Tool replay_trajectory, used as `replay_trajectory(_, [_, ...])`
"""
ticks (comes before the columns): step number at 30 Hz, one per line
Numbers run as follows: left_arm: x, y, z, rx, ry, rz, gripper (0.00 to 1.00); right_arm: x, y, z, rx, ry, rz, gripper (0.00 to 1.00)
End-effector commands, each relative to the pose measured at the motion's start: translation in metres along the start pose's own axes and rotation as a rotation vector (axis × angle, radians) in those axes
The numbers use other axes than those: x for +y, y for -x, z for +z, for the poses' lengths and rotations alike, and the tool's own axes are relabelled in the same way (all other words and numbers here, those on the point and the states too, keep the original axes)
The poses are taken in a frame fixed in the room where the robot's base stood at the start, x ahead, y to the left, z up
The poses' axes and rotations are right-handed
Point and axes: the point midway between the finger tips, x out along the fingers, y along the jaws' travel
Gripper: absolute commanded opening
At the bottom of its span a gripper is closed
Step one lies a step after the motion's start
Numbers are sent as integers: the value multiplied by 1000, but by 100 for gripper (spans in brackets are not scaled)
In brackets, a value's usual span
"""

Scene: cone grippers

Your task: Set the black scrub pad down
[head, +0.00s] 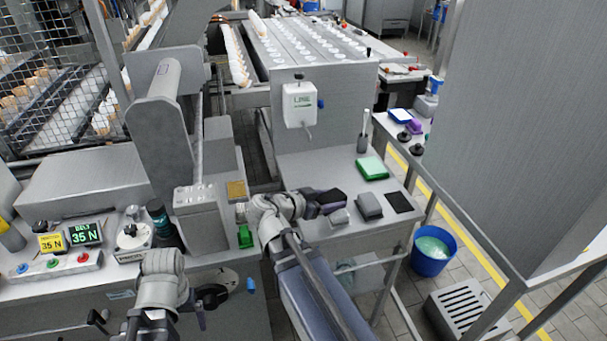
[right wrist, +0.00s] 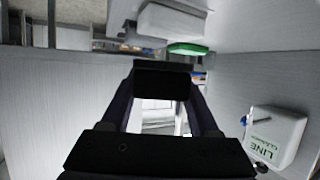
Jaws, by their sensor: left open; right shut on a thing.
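My right gripper (head: 335,198) is over the middle worktable, reaching toward the grey blocks. In the right wrist view it is shut on the black scrub pad (right wrist: 163,80), a dark block between the two fingertips. In the head view the held pad is hard to tell from the dark gripper. My left gripper (head: 218,297) is open and empty at the front edge of the left bench. I cannot tell from these views how far the pad is from the table top.
On the worktable (head: 310,163) are a green pad (head: 371,168), a grey block (head: 368,206), a smaller grey block (head: 340,217) and a flat black square (head: 398,202). A white dispenser (head: 299,103) hangs behind. A blue bucket (head: 432,252) stands on the floor. Bare tabletop lies behind my right gripper.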

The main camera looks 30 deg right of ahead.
Motion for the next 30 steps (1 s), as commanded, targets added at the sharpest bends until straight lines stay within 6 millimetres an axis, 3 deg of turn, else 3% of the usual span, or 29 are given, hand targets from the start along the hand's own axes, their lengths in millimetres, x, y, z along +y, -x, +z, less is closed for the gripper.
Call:
replay_trajectory(7, [0, 0, 0, 0, 0, 0, 91, -3, -1, 0, 0, 0, -1, 10])
replay_trajectory(11, [0, 0, 0, 0, 0, 0, 91, -17, -6, -2, 0, 0, 0, 10])
replay_trajectory(30, [0, 0, 0, 0, 0, 0, 91, -159, -60, -25, 0, 1, -1, 10])
